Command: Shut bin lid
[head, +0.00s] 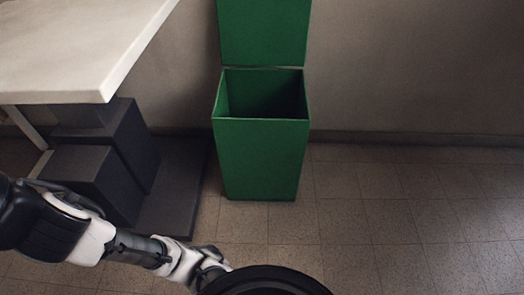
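A green bin (262,155) stands on the tiled floor against the wall, in the upper middle of the head view. Its lid (264,32) is open and stands upright behind the opening, its top cut off by the picture edge. The bin's inside looks dark and I see nothing in it. My arm reaches in from the lower left, with its far links near the bottom middle, well in front of the bin and apart from it. My gripper is not visible.
A light table top (75,45) juts in at the upper left. Dark grey box-like blocks (95,180) stand below it, left of the bin, with a dark slab (178,190) on the floor beside them. The floor (400,215) to the right and in front of the bin is clear.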

